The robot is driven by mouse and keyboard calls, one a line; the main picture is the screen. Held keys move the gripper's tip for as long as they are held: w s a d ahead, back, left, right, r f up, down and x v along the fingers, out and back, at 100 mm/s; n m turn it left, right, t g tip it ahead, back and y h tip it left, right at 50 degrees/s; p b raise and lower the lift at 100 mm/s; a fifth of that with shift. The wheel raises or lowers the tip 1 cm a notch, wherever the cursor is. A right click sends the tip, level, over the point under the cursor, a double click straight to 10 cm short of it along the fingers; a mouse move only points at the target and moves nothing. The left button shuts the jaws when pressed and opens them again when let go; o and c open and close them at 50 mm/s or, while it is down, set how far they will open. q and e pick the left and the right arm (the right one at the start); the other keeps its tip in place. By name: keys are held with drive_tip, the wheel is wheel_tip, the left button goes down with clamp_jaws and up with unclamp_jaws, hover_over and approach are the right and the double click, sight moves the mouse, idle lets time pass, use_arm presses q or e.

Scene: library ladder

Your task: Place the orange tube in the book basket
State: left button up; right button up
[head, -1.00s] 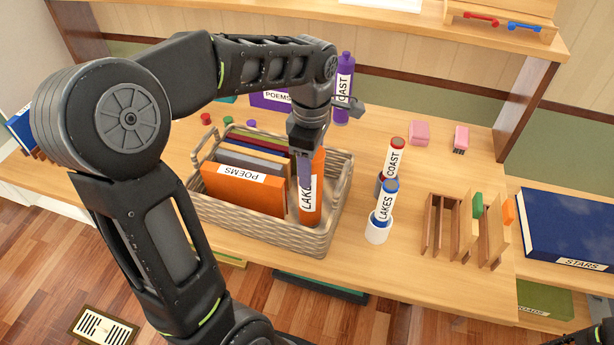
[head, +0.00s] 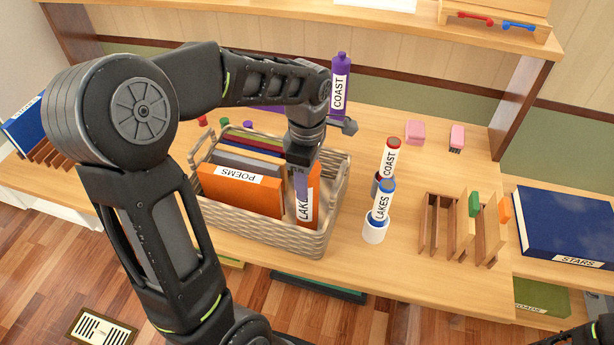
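The orange tube (head: 314,190), with a white label reading LAKES, stands nearly upright inside the right end of the woven book basket (head: 335,205). Its lower end is hidden behind the basket's front wall. My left gripper (head: 303,183) comes down over the tube from above and appears shut on it; one finger shows in front of the label and the other is hidden. In the basket, left of the tube, stand an orange POEMS book (head: 240,192) and several other books. Only a dark part of my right arm shows at the bottom right corner.
A red-capped COAST tube (head: 390,158) and a blue-capped LAKES tube (head: 381,203) stand in holders right of the basket. Wooden slots (head: 460,228) are further right. A purple COAST bottle (head: 340,85) stands behind. The table's front edge is close to the basket.

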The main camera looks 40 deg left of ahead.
use_arm(q)
drive_tip(key=o, duration=0.5)
drive_tip(key=shift+c, duration=0.2)
wheel_tip(320, 180, up, 12)
drive_tip(key=shift+r, duration=0.2)
idle(0.6)
